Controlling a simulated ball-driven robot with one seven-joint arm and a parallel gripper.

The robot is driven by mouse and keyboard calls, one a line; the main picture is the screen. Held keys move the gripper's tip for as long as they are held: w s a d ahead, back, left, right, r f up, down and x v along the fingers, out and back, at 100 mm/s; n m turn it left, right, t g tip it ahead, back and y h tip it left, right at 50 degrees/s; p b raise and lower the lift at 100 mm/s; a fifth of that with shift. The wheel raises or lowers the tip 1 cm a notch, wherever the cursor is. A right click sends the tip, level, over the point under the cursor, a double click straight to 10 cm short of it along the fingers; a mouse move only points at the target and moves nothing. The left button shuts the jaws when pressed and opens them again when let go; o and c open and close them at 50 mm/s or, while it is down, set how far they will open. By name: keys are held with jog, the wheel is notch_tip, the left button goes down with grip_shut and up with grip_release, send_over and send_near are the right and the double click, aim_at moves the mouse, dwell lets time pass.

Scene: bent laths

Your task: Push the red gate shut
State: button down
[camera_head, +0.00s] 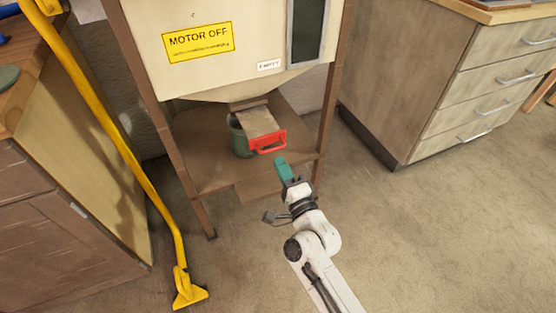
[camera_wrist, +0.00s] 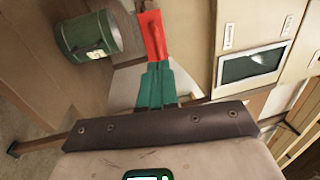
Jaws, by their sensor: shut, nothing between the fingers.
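The red gate (camera_head: 267,140) is a red front with a handle on a flat tan plate (camera_head: 258,121). The plate sticks out from under the hopper of a cream machine, above a green bucket (camera_head: 241,138). In the wrist view the red part (camera_wrist: 153,34) stands just beyond my fingertips. My gripper (camera_head: 281,162) has green fingers that are shut with nothing between them. It points at the red front from the near side, a little to its right. In the wrist view the fingertips (camera_wrist: 156,68) meet the red part's edge; I cannot tell whether they touch.
The cream machine (camera_head: 200,75) stands on brown legs with a low wooden shelf (camera_head: 205,176). A yellow pole (camera_head: 120,150) leans at the left beside a wooden cabinet (camera_head: 70,160). A drawer unit (camera_head: 440,85) stands at the right. The floor at the lower right is clear.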

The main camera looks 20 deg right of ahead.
aim_at(268, 142)
jog(key=shift+w+r, duration=0.2)
jog(key=shift+w, duration=0.95)
jog(key=shift+w, duration=0.1)
jog(key=w+b, duration=0.3)
jog(key=w, duration=0.5)
jog(key=shift+f, duration=0.1)
jog(key=shift+w, duration=0.35)
jog(key=shift+w+r, duration=0.1)
jog(key=shift+r, duration=0.25)
